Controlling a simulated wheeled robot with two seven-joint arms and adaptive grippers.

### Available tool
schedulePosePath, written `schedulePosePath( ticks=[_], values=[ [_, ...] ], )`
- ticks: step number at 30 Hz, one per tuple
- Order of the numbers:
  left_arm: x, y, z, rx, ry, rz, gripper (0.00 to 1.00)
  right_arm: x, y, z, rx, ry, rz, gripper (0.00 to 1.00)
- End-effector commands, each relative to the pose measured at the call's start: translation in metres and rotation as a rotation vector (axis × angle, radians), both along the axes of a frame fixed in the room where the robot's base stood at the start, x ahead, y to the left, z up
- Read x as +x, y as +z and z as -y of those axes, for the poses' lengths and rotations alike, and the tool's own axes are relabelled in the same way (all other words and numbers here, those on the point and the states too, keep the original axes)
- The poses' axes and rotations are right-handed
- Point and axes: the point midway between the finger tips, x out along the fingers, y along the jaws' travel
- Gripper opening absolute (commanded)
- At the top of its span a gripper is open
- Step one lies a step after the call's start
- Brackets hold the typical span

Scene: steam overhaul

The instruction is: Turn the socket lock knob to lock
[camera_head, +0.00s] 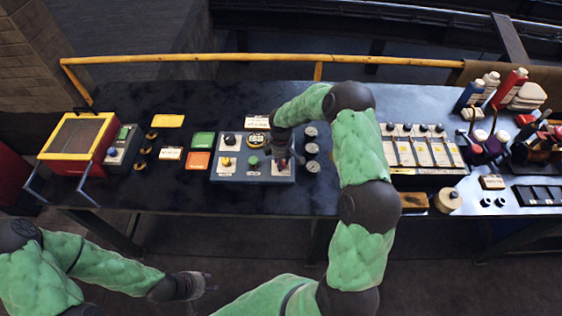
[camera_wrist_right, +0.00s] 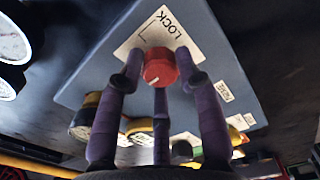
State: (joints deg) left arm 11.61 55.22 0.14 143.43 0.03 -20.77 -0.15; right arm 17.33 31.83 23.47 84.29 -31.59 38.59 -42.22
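The socket lock knob (camera_wrist_right: 160,68) is red with a short white mark toward its lower left in the right wrist view. It sits on a white plate labelled LOCK (camera_wrist_right: 158,32) on a grey-blue control box (camera_wrist_right: 228,78). My right gripper (camera_wrist_right: 160,80) has its purple fingers spread around the knob, with small gaps at the sides; contact is unclear. In the head view my right gripper (camera_head: 285,160) is over the right part of the control box (camera_head: 233,174) and hides the knob. My left gripper (camera_head: 208,281) is away from the table at lower left, its fingers too small to read.
The box also carries a green button (camera_head: 253,161), a yellow button (camera_head: 226,161) and gauges. A yellow-framed red box (camera_head: 80,137) is at far left. A yellow rail (camera_head: 200,57) runs behind the table.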

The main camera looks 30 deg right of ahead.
Motion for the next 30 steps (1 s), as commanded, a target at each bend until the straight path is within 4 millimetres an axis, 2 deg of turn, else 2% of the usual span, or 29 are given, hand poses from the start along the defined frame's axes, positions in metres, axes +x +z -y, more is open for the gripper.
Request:
schedulePosePath(
  ticks=[1,2,3,11,17,30],
  values=[
    [0.000,0.000,0.000,0.000,0.000,0.000,0.40,0.000,0.000,0.000,0.000,0.000,0.000,0.11],
    [0.000,0.000,0.000,0.000,0.000,0.000,0.40,0.000,0.000,0.000,0.000,0.000,0.000,0.03],
    [0.000,0.000,0.000,0.000,0.000,0.000,0.40,0.000,0.000,0.000,0.000,0.000,0.000,0.00],
    [0.000,-0.002,0.000,0.000,0.000,0.000,0.40,0.000,0.000,0.000,-0.001,-0.015,-0.001,0.00],
    [0.000,-0.009,0.000,0.000,0.000,0.000,0.40,0.000,-0.001,0.000,-0.001,-0.089,0.000,0.00],
    [0.000,-0.036,0.000,0.000,0.000,0.000,0.40,0.000,-0.003,0.000,-0.001,-0.460,-0.001,0.00]
  ],
)
